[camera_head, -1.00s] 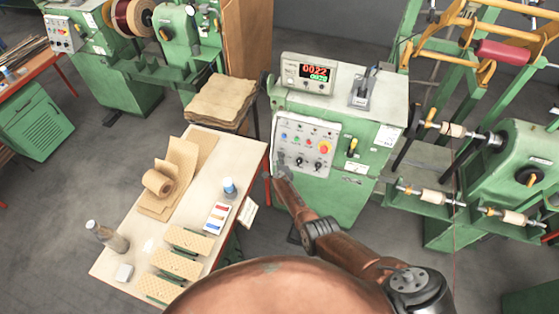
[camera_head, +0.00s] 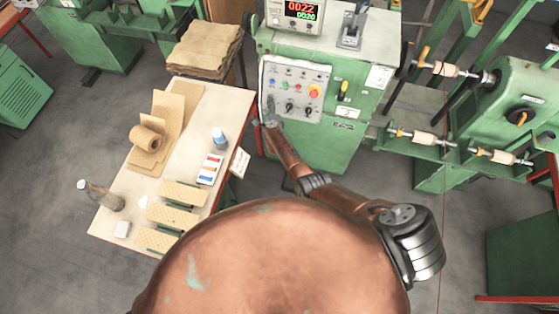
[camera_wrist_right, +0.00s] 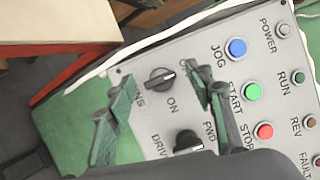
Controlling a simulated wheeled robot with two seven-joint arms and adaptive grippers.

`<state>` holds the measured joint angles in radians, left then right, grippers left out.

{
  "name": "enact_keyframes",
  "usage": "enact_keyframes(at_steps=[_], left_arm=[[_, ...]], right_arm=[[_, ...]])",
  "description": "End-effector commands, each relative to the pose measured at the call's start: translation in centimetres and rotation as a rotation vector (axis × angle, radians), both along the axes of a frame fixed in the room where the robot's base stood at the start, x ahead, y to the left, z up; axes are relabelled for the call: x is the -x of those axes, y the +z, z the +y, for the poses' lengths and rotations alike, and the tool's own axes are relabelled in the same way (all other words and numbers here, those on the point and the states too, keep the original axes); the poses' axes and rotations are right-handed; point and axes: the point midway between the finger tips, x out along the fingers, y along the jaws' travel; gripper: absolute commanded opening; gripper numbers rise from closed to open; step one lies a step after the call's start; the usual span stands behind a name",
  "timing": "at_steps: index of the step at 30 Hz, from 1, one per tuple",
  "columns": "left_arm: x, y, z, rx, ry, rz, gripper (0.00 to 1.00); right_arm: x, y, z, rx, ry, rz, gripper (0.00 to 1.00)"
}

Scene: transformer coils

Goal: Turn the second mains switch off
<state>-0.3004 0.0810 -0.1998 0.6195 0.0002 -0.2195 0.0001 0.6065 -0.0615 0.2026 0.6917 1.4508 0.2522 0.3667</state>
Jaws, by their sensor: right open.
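The grey control panel (camera_head: 296,88) is on the front of the green winding-machine cabinet (camera_head: 335,140). My right gripper (camera_head: 271,121) is at the panel's lower left corner in the head view, small and partly merged with the dark knobs there. In the right wrist view, the black rotary mains switch (camera_wrist_right: 160,80) has a label ending in "NS" and the word "ON" beside it. The open fingers of my right gripper (camera_wrist_right: 163,85) are on either side of this knob with gaps visible; contact cannot be told. My left gripper is not in view.
The drive knob (camera_wrist_right: 188,143) sits close beside the mains switch, and coloured buttons (camera_wrist_right: 252,91) are to the right. A pale worktable (camera_head: 190,120) with a paper roll (camera_head: 146,138) and bottles stands left of the cabinet. Shafts with spools (camera_head: 445,69) are to the right.

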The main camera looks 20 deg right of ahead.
Motion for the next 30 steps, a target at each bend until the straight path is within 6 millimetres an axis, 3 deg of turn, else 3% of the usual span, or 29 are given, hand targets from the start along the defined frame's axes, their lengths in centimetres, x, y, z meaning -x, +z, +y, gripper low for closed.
enact_keyframes(at_steps=[1, 30], left_arm=[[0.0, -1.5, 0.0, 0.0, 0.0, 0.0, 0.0], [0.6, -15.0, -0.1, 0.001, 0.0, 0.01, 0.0]], right_arm=[[0.1, -0.8, 0.0, -0.035, -0.018, -0.026, 0.48], [0.0, -1.0, 0.3, -0.583, -0.284, -0.395, 0.48]])
